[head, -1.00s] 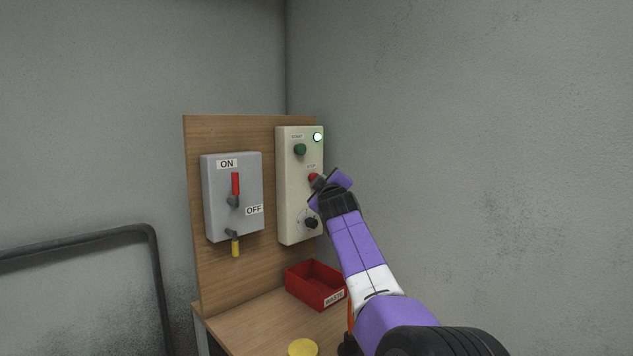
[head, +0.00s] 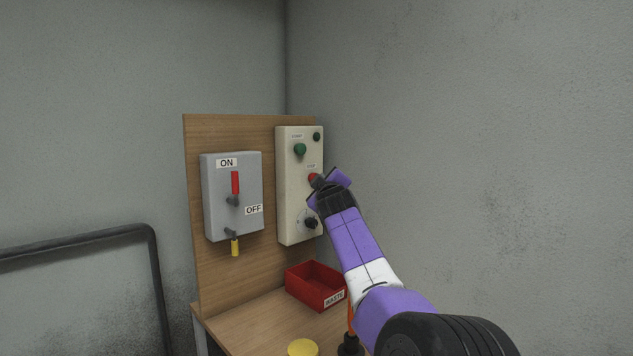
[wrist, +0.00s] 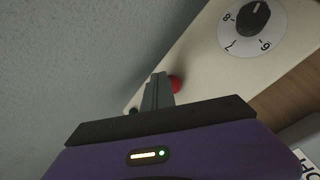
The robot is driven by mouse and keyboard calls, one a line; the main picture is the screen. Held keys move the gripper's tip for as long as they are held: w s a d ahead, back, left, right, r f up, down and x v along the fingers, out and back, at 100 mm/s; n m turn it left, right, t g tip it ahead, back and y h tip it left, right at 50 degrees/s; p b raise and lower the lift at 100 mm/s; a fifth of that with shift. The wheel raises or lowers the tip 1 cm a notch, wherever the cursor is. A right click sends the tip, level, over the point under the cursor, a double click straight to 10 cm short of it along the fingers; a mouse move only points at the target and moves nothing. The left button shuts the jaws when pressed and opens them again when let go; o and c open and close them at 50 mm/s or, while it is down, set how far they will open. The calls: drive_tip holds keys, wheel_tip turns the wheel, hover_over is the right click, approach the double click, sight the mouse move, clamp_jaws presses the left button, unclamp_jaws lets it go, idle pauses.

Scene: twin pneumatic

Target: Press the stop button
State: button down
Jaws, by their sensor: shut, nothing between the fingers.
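The red stop button (head: 312,177) sits on the cream control panel (head: 287,215), under the STOP label. It also shows in the wrist view (wrist: 175,84), partly hidden behind my fingers. My gripper (head: 318,182) is shut and empty, with its fingertips right at the red button. They look to be touching it, though the exact contact is hidden. The green start button (head: 300,150) is above it. The round indicator lamp (head: 317,137) at the panel's top right is dark. A black rotary knob (head: 311,223) is below, and its numbered dial shows in the wrist view (wrist: 254,18).
A grey switch box (head: 220,200) with a red lever stands left on the wooden backboard (head: 265,135). A red waste bin (head: 315,285) and a yellow round object (head: 302,348) are on the bench below. A grey wall is close on the right.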

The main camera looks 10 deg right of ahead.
drive_tip(key=shift+a, duration=0.15)
idle(0.3)
drive_tip(key=shift+s+d+r+p, duration=0.1)
drive_tip(key=shift+s+d+p, duration=0.15)
drive_tip(key=shift+p, duration=0.85)
drive_tip(key=shift+s+d+p, duration=0.1)
drive_tip(key=shift+s+p, duration=0.5)
drive_tip(key=shift+p, duration=0.6)
drive_tip(key=shift+s+d+p, duration=0.4)
drive_tip(key=shift+s+p, duration=0.3)
drive_tip(key=shift+p, duration=0.55)
drive_tip(key=shift+s+d+p, duration=0.45)
drive_tip(key=shift+s+p, duration=0.3)
drive_tip(key=shift+p, duration=0.5)
drive_tip(key=shift+s+d+p, duration=0.4)
drive_tip(key=shift+s+p, duration=0.3)
drive_tip(key=shift+p, duration=0.55)
